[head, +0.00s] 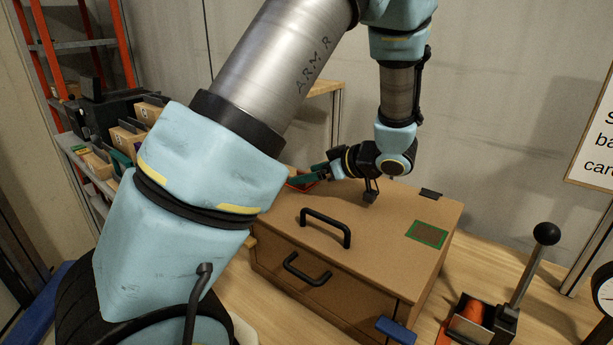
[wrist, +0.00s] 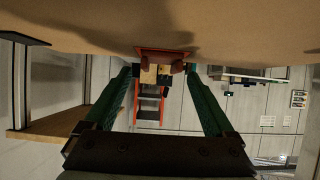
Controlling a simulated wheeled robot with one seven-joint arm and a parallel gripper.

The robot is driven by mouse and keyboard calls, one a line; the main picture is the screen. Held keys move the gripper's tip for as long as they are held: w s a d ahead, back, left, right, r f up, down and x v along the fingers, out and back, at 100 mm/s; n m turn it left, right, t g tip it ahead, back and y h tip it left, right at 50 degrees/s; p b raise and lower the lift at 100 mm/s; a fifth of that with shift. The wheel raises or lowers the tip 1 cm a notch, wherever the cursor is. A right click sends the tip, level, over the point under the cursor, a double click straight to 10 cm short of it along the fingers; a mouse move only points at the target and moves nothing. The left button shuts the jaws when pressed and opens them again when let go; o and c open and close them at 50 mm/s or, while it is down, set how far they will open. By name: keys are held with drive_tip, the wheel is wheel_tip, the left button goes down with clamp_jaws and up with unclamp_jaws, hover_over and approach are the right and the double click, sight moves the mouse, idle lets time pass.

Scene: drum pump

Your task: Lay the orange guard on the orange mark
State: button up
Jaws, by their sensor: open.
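My gripper (head: 312,174) is open, with its green fingers low over the far left edge of the brown cabinet top. An orange piece, which looks like the orange guard (head: 302,184), is by the fingertips, partly hidden by them. In the wrist view the orange guard (wrist: 165,53) appears ahead between the two spread fingers (wrist: 158,74), against the brown surface. I cannot tell whether a finger touches it. An orange patch, perhaps the orange mark (head: 443,336), shows at the bottom edge, left of the lever device.
The brown cabinet (head: 385,245) has black handles, a dark block and a green-edged patch (head: 427,234) on top. A lever device (head: 505,310) holding an orange-red part stands at right. A blue block (head: 396,330) is at the cabinet's front. Shelves with boxes (head: 128,140) stand at left.

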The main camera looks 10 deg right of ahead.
drive_tip(key=b+v, duration=0.1)
drive_tip(key=v, duration=0.9)
drive_tip(key=shift+s+d+r, duration=0.15)
drive_tip(key=shift+s+d, duration=0.1)
